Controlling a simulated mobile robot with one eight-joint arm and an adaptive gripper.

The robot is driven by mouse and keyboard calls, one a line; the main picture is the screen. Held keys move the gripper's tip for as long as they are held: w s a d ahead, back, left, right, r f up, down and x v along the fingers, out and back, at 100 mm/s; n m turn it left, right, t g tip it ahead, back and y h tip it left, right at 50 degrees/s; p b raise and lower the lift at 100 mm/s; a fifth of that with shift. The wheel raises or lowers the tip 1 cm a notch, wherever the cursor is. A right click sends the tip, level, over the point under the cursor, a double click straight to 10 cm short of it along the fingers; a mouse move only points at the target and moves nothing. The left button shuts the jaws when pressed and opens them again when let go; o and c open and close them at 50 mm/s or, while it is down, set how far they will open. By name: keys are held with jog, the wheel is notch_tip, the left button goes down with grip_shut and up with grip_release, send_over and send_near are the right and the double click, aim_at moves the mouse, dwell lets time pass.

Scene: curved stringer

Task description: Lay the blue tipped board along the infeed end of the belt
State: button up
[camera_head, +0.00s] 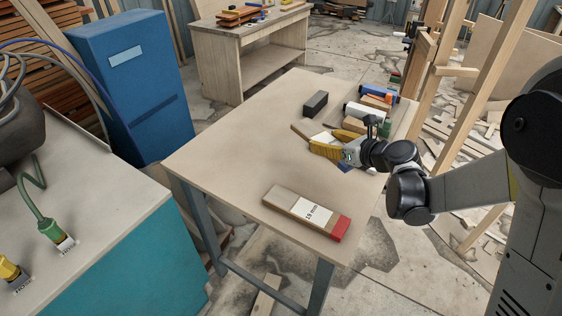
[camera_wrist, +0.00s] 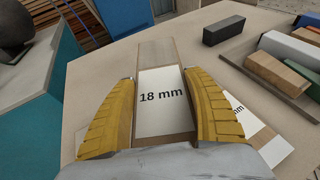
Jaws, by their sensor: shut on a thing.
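My gripper (camera_head: 318,147) has yellow ribbed fingers and is shut on a flat wooden board (camera_wrist: 155,52) with a white "18 mm" label. The fingers (camera_wrist: 164,110) grip both its long edges, over the rear part of the table. The palm hides the board's near end in the wrist view, so its tip colour does not show there. A small dark blue patch (camera_head: 346,167) shows just under the gripper; I cannot tell which board it belongs to. A second labelled board (camera_wrist: 252,120) lies beside and below the held one. No belt is recognisable.
A red-tipped "18 mm" board (camera_head: 305,213) lies near the table's (camera_head: 235,150) front edge. A dark block (camera_head: 315,104) and several coloured blocks (camera_head: 372,106) stand towards the back right. The table's left part is clear. A teal-sided bench (camera_head: 110,225) stands at left.

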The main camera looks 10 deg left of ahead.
jog(key=b, duration=0.4)
send_over(287, 165)
notch_tip(287, 165, down, 7)
jog(key=shift+d+r, duration=0.1)
jog(key=shift+d, duration=0.05)
notch_tip(287, 165, down, 4)
jog(key=shift+f+b, duration=0.1)
jog(key=shift+b, duration=0.95)
jog(key=o, duration=1.4)
